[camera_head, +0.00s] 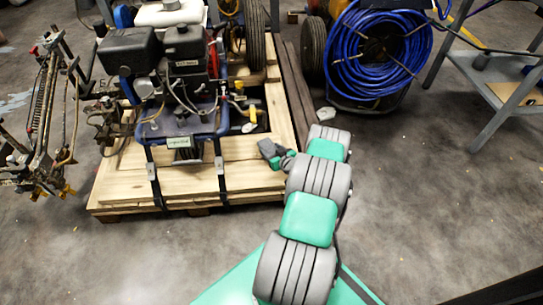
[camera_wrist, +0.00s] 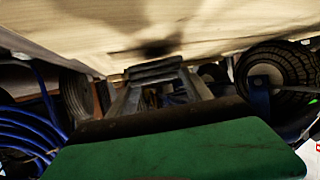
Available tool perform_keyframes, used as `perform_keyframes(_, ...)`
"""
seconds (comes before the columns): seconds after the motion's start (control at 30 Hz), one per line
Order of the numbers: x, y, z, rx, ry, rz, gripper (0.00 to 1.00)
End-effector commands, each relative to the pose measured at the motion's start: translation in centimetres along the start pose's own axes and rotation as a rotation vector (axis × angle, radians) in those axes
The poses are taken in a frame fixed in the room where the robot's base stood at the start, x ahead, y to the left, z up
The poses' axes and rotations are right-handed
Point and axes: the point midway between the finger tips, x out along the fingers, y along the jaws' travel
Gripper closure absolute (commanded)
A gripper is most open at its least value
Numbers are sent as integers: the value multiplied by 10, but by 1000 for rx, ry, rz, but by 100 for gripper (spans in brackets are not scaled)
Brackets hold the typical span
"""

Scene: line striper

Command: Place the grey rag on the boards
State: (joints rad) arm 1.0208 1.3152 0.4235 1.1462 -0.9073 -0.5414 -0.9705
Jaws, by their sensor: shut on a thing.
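My gripper (camera_head: 275,156) is at the right edge of the wooden boards (camera_head: 120,188), at the end of my green and grey arm. It is shut on a small dark grey thing, which I take to be the grey rag (camera_head: 267,147). In the wrist view the rag (camera_wrist: 154,68) shows as a dark, folded shape between the fingertips. A pale wooden surface (camera_wrist: 100,25), likely the boards, fills the top of that view, with a dark shadow close to the rag. I cannot tell whether the rag touches the wood.
The line striper's engine and blue frame (camera_head: 180,130) stand on the boards, with black straps (camera_head: 154,180) over the front. A blue hose reel (camera_head: 378,55) stands behind on the right. A grey metal stand (camera_head: 500,90) is at the far right. Concrete floor is clear at right.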

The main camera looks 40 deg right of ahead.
Motion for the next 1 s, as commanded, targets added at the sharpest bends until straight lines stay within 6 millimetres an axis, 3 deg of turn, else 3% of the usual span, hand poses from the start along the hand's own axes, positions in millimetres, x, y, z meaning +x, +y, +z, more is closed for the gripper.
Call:
perform_keyframes(0.03, 6, 0, 16, 1, -1, 0, 94)
perform_keyframes(0.07, 6, 0, 18, 1, 0, 0, 94)
perform_keyframes(0.43, 7, 0, 19, 0, 0, 0, 94)
perform_keyframes(0.47, 7, 0, 19, -1, 0, 0, 41)
perform_keyframes(0.73, 6, 0, 18, 0, -1, 0, 20)
perform_keyframes(1.0, 5, 0, 15, 0, -1, 0, 20)
